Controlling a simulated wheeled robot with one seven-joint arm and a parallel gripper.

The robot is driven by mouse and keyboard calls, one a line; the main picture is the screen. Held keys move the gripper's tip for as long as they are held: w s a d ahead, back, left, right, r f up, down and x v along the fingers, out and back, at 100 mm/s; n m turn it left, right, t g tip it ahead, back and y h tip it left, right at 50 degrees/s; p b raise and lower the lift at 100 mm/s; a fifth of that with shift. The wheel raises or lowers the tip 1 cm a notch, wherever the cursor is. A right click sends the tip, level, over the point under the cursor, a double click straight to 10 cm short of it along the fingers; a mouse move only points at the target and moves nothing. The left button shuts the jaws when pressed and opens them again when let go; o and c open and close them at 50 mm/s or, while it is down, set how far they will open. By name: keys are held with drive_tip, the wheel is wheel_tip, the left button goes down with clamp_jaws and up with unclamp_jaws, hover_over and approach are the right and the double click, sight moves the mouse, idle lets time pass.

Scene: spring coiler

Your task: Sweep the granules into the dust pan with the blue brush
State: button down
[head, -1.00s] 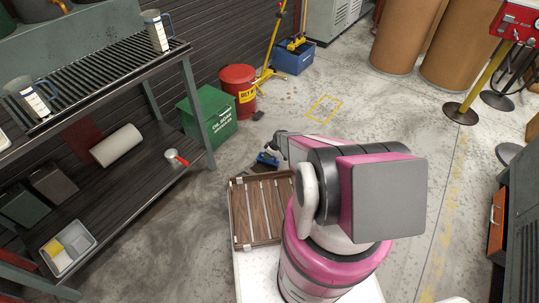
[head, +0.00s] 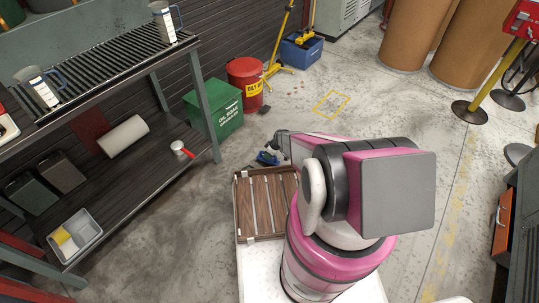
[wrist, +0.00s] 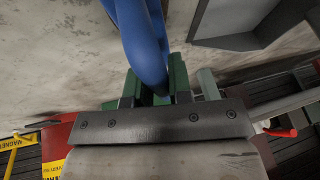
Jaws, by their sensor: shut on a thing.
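My gripper (head: 277,148) is low over the floor, beyond the wooden tray, and mostly hidden by my own arm in the head view. It is shut on the blue brush (head: 268,158), whose blue handle (wrist: 143,35) rises from between the jaws in the wrist view. The brush's bristles are not clear. Tiny brownish specks (head: 289,91), which look like the granules, lie on the floor beyond the brush, right of the red can. A small dark flat thing (head: 264,109) lies by the green box; I cannot tell whether it is the dust pan.
A green box (head: 215,108) and a red can (head: 245,84) stand left of the specks. A yellow-handled tool (head: 282,38) and a blue bin (head: 301,53) stand behind. A shelf (head: 150,160) lines the left. Floor with a yellow square (head: 330,103) is clear to the right.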

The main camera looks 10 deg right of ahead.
drive_tip(key=shift+s+a+f, duration=0.15)
drive_tip(key=shift+s+a, duration=0.7)
drive_tip(key=shift+s, duration=0.05)
drive_tip(key=shift+s+a+f, duration=0.2)
drive_tip(key=shift+s+a, duration=0.65)
drive_tip(key=shift+s, duration=0.05)
drive_tip(key=shift+s+a+f, duration=0.15)
drive_tip(key=shift+s+a, duration=0.7)
drive_tip(key=shift+s, duration=0.05)
wheel_tip(320, 180, up, 9)
drive_tip(key=w+d, duration=0.2)
drive_tip(key=shift+f, duration=0.15)
